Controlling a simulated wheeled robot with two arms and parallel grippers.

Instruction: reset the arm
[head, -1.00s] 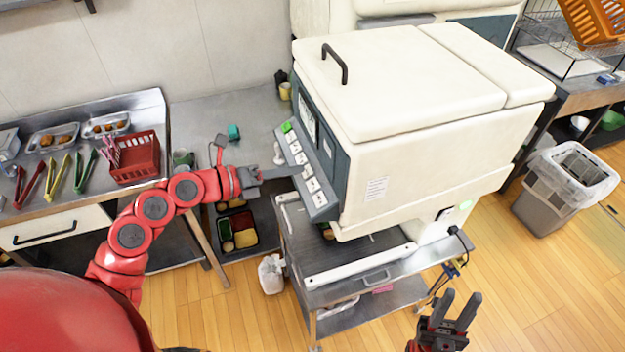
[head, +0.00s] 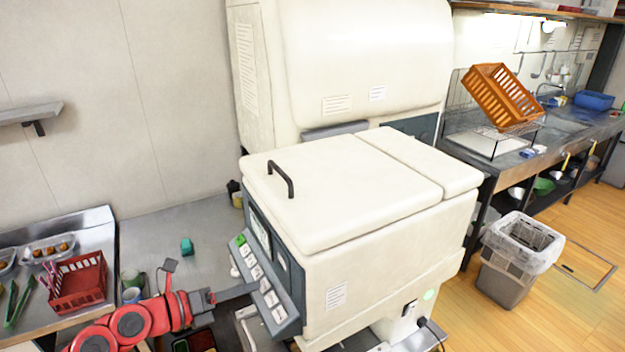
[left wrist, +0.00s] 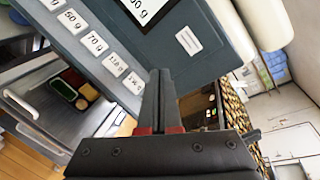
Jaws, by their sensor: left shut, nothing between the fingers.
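My left gripper (head: 240,291) is shut and empty in the head view, its thin fingers beside the lower part of the button panel (head: 264,283) of the white machine (head: 375,270). In the left wrist view the closed fingers (left wrist: 160,98) point up at the panel (left wrist: 85,35), which has gram-labelled buttons and a display (left wrist: 143,8). I cannot tell whether the fingertips touch it. A green button (head: 240,239) is at the panel's top. My right gripper is out of view.
A counter at the left holds a red basket (head: 80,290) and green tongs (head: 14,302). A divided tray with food (left wrist: 75,93) shows below the panel. A bin (head: 510,275) stands on the floor at the right, with an orange crate (head: 500,97) behind it.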

